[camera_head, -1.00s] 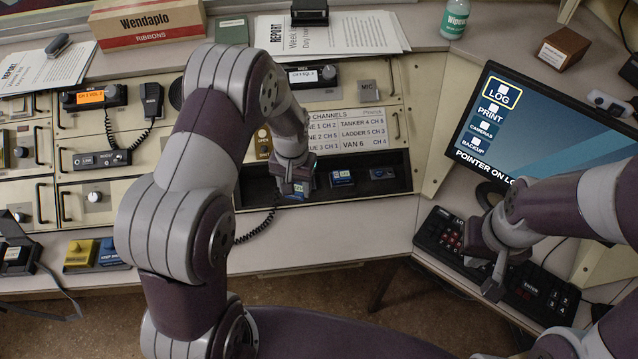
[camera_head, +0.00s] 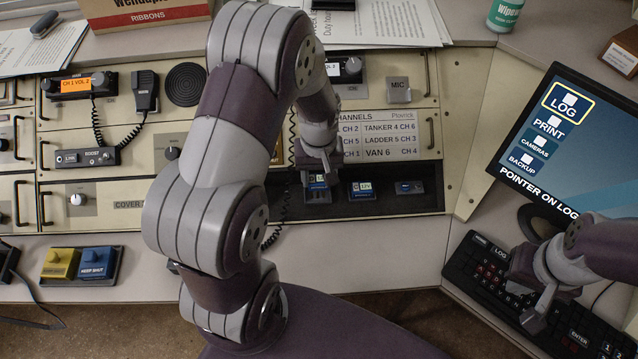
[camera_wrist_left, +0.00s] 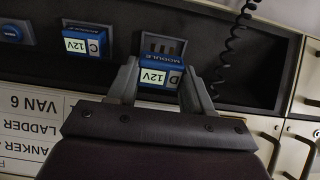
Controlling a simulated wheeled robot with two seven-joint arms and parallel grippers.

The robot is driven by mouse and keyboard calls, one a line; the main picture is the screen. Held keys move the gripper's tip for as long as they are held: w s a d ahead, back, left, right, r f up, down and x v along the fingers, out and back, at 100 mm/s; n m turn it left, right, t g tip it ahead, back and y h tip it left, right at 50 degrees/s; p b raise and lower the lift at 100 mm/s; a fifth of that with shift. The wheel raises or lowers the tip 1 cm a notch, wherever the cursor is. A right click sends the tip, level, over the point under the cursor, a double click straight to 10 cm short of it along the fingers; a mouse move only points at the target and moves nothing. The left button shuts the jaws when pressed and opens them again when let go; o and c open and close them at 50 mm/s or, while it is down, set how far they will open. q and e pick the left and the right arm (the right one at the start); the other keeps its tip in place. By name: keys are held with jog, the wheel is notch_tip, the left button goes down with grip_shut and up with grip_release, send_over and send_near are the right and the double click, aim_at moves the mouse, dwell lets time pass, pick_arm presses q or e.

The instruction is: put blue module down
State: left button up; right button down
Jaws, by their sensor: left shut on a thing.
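The blue module (camera_head: 318,190), labelled D and 12V, is at the left part of the dark open bay (camera_head: 400,208) below the channel list. In the left wrist view the module (camera_wrist_left: 158,62) sits between the two fingers of my left gripper (camera_wrist_left: 160,70), in front of a grey slotted piece. My left gripper (camera_head: 318,176) is shut on it. Whether the module touches the bay floor cannot be told. Another blue module (camera_head: 362,189), labelled C, stands to its right. My right gripper (camera_head: 540,308) is over the keyboard; its opening is unclear.
A smaller unit with a blue face (camera_head: 410,187) is at the right of the bay. A coiled black cord (camera_wrist_left: 236,45) hangs close beside the left gripper. A yellow block (camera_head: 60,263) and a blue block (camera_head: 97,263) are at the lower left. A monitor (camera_head: 560,150) stands right.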

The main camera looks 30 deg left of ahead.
aim_at(317, 179)
pick_arm(q)
jog(key=f, duration=0.3)
jog(key=shift+s+a+f, duration=0.15)
jog(key=shift+s+f, duration=0.1)
jog(key=shift+f, duration=0.1)
jog(key=shift+w+f, duration=0.2)
jog(key=shift+f, duration=0.1)
jog(key=o, duration=1.2)
jog(key=shift+r, duration=0.25)
notch_tip(317, 179, up, 12)
jog(key=shift+s+f+p, duration=0.1)
jog(key=shift+f+p, duration=0.05)
jog(key=shift+p, duration=0.2)
jog(key=s+d+r+m+t, duration=0.1)
jog(key=s+d+r+m, duration=0.1)
jog(key=s+d+m, duration=0.3)
jog(key=s+m, duration=0.1)
jog(key=s, duration=0.3)
jog(key=shift+d+m, duration=0.15)
jog(key=shift+m, duration=0.25)
